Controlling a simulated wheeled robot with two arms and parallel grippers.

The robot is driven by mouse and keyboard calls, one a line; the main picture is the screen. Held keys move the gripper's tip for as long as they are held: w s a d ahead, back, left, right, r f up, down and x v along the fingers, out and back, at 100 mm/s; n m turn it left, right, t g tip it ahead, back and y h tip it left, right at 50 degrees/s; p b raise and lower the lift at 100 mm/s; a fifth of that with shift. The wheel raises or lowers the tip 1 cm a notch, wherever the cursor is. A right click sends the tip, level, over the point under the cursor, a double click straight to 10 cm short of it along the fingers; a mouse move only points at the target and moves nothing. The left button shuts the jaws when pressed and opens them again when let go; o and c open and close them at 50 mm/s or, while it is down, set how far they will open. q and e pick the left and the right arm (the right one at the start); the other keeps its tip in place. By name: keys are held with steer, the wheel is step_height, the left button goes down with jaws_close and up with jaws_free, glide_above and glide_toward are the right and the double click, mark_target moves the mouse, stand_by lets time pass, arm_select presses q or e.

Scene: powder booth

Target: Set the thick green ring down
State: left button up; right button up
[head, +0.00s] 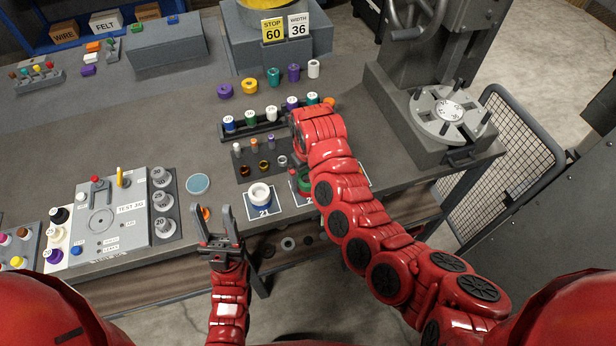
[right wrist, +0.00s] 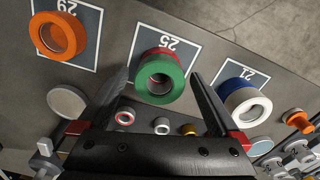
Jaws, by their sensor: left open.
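The thick green ring (right wrist: 160,82) lies on top of a red ring (right wrist: 157,54) over the card marked 25 (right wrist: 190,45) in the right wrist view. In the head view the green ring (head: 305,183) is mostly hidden by my right arm. My right gripper (right wrist: 162,75) is open. Its fingers appear either side of the stack, with a visible gap to the green ring on each side. My left gripper (head: 211,210) is open and empty at the table's front edge.
A white ring (head: 259,191) sits on a blue one on card 21, left of the green ring. An orange ring (right wrist: 58,35) lies on card 29. A small peg rack (head: 262,158) stands behind. The test jig (head: 110,210) stands at left.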

mark_target(308, 171)
steer(key=shift+r, duration=0.1)
step_height(308, 171, up, 3)
steer(key=shift+r+b, duration=0.1)
steer(key=shift+b, duration=0.45)
step_height(308, 171, up, 10)
steer(key=p, duration=0.2)
steer(key=shift+f+p, duration=0.2)
steer(key=shift+p, duration=0.15)
steer(key=shift+f, duration=0.1)
